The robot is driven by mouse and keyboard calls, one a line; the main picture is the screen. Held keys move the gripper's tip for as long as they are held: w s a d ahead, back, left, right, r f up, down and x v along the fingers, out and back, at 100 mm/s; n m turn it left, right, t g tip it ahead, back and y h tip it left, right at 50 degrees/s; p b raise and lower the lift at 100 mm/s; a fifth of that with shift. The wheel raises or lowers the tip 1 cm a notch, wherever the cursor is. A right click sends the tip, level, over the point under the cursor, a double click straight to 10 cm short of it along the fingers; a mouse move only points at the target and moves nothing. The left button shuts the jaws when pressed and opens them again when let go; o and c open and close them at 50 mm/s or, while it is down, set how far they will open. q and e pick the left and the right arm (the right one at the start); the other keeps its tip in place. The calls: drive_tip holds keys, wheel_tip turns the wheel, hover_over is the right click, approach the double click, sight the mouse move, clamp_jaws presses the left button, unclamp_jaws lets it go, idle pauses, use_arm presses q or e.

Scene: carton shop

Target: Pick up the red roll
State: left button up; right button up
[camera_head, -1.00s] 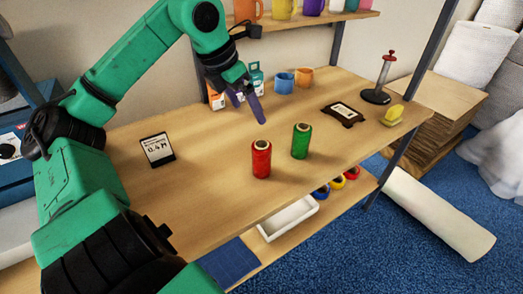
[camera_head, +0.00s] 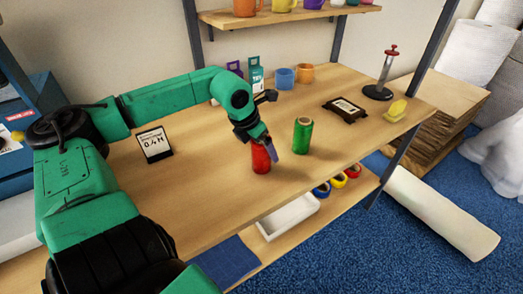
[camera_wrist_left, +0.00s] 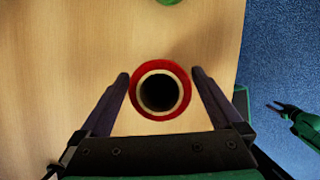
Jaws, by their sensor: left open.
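The red roll (camera_head: 261,161) stands upright on the table near its front edge. My left gripper (camera_head: 264,148) is over it, pointing down, and hides its upper part in the head view. In the left wrist view the red roll (camera_wrist_left: 183,75) is seen from above, its hollow core facing the camera. The open fingers of my left gripper (camera_wrist_left: 160,75) lie one on each side of it, with small gaps. My right gripper (camera_wrist_left: 281,108) shows small at the right of the left wrist view, above the blue floor; its jaw state is unclear.
A green roll (camera_head: 302,136) stands just right of the red one. A dark framed plate (camera_head: 345,110), a yellow block (camera_head: 396,110) and a red-topped stand (camera_head: 382,75) are farther right. A sign (camera_head: 154,144) stands at left. A white tray (camera_head: 288,217) sits below the table.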

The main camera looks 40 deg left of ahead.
use_arm(q)
drive_tip(key=shift+x, duration=0.8)
drive_tip(key=shift+w+f, duration=0.2)
drive_tip(key=shift+f, duration=0.25)
drive_tip(key=shift+r, duration=0.1)
clamp_jaws()
